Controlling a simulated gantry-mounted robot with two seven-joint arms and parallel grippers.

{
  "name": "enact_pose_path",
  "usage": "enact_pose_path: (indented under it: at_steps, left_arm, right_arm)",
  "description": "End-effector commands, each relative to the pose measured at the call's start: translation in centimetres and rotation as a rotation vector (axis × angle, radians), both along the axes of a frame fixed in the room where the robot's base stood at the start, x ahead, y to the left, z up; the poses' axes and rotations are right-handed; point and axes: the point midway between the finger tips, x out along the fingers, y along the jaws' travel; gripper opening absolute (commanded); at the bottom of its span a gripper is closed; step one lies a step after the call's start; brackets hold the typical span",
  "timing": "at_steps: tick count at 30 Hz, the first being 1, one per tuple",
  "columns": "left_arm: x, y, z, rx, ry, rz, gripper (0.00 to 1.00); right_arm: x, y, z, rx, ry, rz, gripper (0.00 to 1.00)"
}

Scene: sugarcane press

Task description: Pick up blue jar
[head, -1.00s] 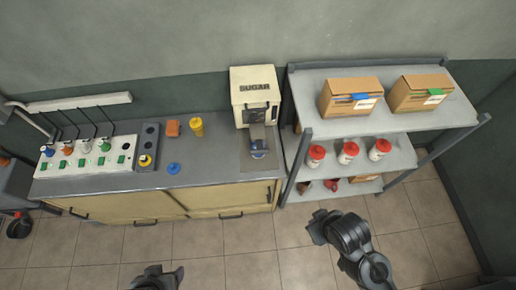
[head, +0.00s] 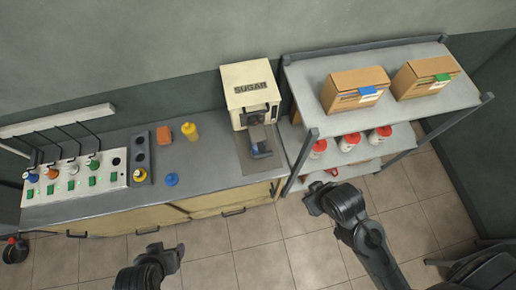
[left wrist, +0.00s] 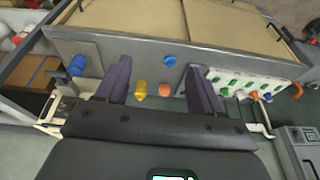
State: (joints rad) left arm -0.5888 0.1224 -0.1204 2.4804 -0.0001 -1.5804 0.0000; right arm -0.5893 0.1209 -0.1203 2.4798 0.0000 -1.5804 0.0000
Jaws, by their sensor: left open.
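A small round blue item (head: 172,180) is on the grey counter near its front edge; I cannot tell whether it is a jar or a lid. It also shows in the left wrist view (left wrist: 169,61), between the finger directions. A second blue piece (head: 261,150) is under the spout of the sugar machine, and in the left wrist view (left wrist: 77,66) it is left of the fingers. My left gripper (head: 172,254) is open and empty, in front of the counter and apart from both blue things. My right gripper (head: 312,197) is in front of the shelf; its jaws are unclear.
A yellow bottle (head: 190,131), an orange block (head: 163,136) and a dark holder (head: 141,160) stand near the blue item. The sugar machine (head: 250,92) is at the counter's right end. A shelf (head: 400,120) with boxes and red-lidded jars stands to its right. The floor in front is clear.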

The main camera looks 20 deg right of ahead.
Motion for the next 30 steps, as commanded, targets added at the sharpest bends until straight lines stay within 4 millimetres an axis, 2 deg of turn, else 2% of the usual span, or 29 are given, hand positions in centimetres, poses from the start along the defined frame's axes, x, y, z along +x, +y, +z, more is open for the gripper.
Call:
enact_pose_path:
  at_steps: [10,15,17,26,30]
  left_arm:
    - [0.36,-0.22,0.23,-0.009,-0.009,0.006,0.68]
    - [0.36,-0.18,0.23,-0.008,-0.009,0.005,0.94]
    - [0.36,-0.15,0.22,-0.006,-0.009,0.004,1.00]
    - [0.42,0.07,0.20,0.011,-0.010,-0.027,1.00]
    - [1.07,-0.10,0.44,0.046,-0.050,-0.155,1.00]
  right_arm:
    - [0.30,-0.02,0.19,0.000,-0.007,0.000,0.00]
    - [0.34,-0.02,0.21,0.000,-0.009,0.000,0.00]
    - [0.35,-0.01,0.21,0.000,-0.009,0.000,0.00]
    - [0.38,0.00,0.23,0.001,-0.010,-0.001,0.00]
    - [0.39,0.01,0.25,0.001,-0.010,-0.001,0.00]
